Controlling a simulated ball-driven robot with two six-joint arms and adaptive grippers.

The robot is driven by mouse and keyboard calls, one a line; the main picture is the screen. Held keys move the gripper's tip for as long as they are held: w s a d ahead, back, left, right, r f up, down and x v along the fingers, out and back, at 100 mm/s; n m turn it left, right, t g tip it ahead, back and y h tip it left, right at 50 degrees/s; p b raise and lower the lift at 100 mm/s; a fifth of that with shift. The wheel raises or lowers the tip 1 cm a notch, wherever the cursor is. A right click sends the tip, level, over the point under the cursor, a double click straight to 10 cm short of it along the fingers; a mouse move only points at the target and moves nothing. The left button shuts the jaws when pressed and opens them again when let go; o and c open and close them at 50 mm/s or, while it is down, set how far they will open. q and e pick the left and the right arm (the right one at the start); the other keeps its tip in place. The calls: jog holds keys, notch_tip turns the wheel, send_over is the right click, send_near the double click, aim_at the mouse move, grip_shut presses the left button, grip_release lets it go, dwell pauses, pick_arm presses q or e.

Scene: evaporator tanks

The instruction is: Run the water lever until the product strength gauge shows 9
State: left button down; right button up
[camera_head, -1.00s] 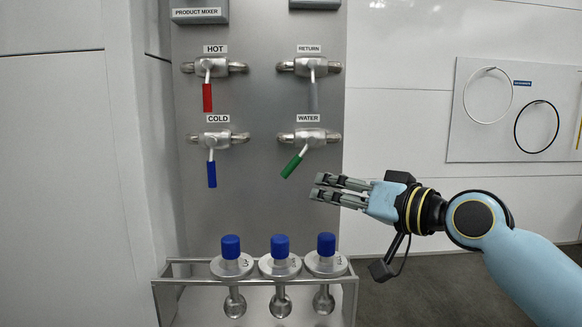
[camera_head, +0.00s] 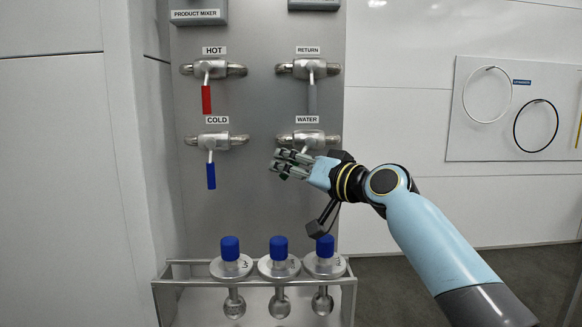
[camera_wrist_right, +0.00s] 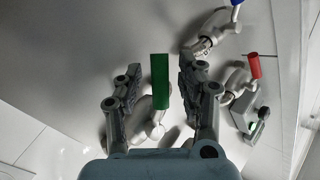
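The water valve (camera_head: 315,137) sits at the lower right of the grey panel, under the WATER label. Its green lever (camera_wrist_right: 160,80) shows in the right wrist view between the two fingers, with a gap on each side. In the head view the lever's handle is mostly hidden behind my right gripper (camera_head: 281,165). That gripper is open and its fingers straddle the handle. The product strength gauge cannot be read; the boxes at the panel's top are cut off by the frame. My left gripper is not in view.
The hot lever (camera_head: 207,98) is red, the cold lever (camera_head: 211,175) blue and the return lever (camera_head: 312,98) grey; all hang down. Below stands a metal rack (camera_head: 170,284) with blue-capped fittings. Hoops (camera_head: 536,127) hang on the right wall panel.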

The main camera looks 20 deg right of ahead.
grip_shut()
dwell(0.3)
dwell(0.3)
jog(key=d+n+g+h+p, duration=0.1)
jog(key=p, duration=0.2)
jog(key=d+f+n+g+h+p, duration=0.1)
jog(key=n+p, duration=0.1)
jog(key=p, duration=0.1)
jog(key=s+d+n+g+h+p, duration=0.1)
jog(key=n+g+p, duration=0.1)
jog(key=p, duration=0.1)
jog(key=shift+d+f+h+p, duration=0.15)
jog(key=shift+d+h+p, duration=0.15)
jog(key=shift+d, duration=0.05)
dwell(0.4)
